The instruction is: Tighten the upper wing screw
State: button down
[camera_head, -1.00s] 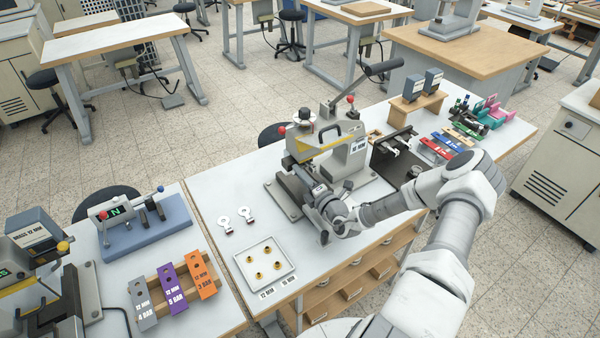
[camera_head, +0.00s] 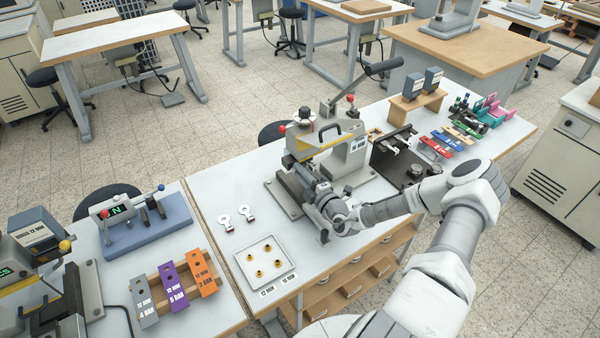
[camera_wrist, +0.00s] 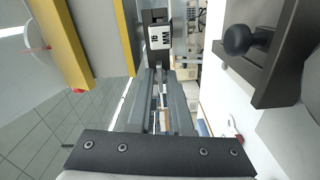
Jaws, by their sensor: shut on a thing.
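The grey and yellow stamping press (camera_head: 352,160) stands on the middle table, with a lever raised at its back. My gripper (camera_head: 308,178) is at the front of the press, low, close under its head. In the wrist view my gripper (camera_wrist: 160,76) has its two grey fingers close together. They are shut on a small part at their tips, which fits the upper wing screw, though the screw itself is mostly hidden by the fingers. A block labelled 16 MM (camera_wrist: 161,36) is just beyond the tips. The turn of the screw cannot be seen.
In the wrist view a yellow-edged press part (camera_wrist: 75,45) is close on the left and a dark bracket with a black knob (camera_wrist: 238,40) on the right. A white tray (camera_head: 290,272) with several brass rings lies left of my arm. A dark fixture (camera_head: 398,165) stands to the right.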

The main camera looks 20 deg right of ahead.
jog(key=c, duration=0.8)
grip_release()
jog(key=shift+n, duration=0.3)
